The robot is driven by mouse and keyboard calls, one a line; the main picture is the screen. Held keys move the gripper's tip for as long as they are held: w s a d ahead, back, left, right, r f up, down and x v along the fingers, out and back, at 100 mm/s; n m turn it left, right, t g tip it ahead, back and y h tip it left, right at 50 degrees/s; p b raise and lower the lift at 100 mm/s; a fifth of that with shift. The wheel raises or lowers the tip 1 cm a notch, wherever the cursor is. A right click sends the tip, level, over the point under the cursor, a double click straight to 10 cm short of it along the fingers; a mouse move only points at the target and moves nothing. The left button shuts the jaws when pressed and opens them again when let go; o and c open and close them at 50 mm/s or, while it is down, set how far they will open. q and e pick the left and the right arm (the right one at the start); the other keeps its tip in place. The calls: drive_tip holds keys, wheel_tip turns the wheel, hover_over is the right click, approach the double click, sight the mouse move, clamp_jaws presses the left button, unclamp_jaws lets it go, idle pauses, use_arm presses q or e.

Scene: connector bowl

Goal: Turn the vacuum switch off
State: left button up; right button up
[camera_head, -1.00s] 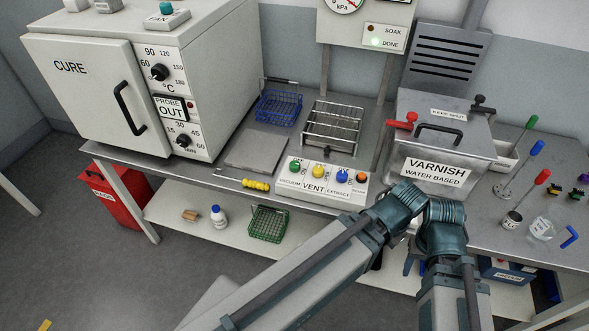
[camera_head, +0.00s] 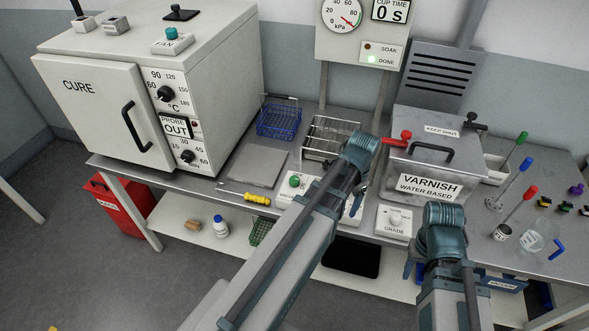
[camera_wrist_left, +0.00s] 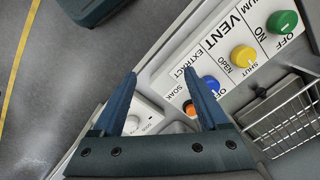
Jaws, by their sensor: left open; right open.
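The vacuum switch is a green knob (camera_head: 294,182) at the left end of a white panel, part-hidden behind my left arm. In the left wrist view the knob (camera_wrist_left: 283,22) is at the top right, with ON and OFF printed beside it; I cannot tell where it points. My left gripper (camera_wrist_left: 165,85) is open and empty, near the panel's blue and orange knobs and apart from the green one. Its fingers are mostly hidden in the head view. My right gripper (camera_head: 413,269) is open, low by the bench front, partly behind its own wrist.
A yellow vent knob (camera_wrist_left: 243,56), blue extract knob (camera_wrist_left: 211,84) and orange soak knob (camera_wrist_left: 190,108) share the panel. A wire rack (camera_head: 327,137) stands behind it. The varnish tank (camera_head: 435,160) is to the right, the cure oven (camera_head: 100,110) to the left.

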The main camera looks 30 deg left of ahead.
use_arm(q)
drive_tip(key=w+a+r+p, duration=0.3)
drive_tip(key=w+a+r, duration=0.1)
drive_tip(key=a, duration=0.6)
drive_tip(key=m+p, duration=0.2)
approach(294, 179)
use_arm(e)
wheel_tip(294, 179, up, 7)
use_arm(q)
drive_tip(key=shift+h, duration=0.3)
drive_tip(key=f+b, duration=0.4)
drive_tip(key=b, duration=0.3)
drive_tip(key=f+b, duration=0.5)
drive_tip(key=b, duration=0.2)
drive_tip(key=shift+s+a+f, duration=0.1)
drive_tip(key=shift+a+f, duration=0.1)
drive_tip(key=shift+f, duration=0.1)
use_arm(e)
wheel_tip(294, 179, down, 14)
use_arm(q)
drive_tip(key=shift+r, duration=0.1)
drive_tip(key=shift+c, duration=0.2)
use_arm(e)
drive_tip(key=shift+f, duration=0.1)
use_arm(q)
clamp_jaws()
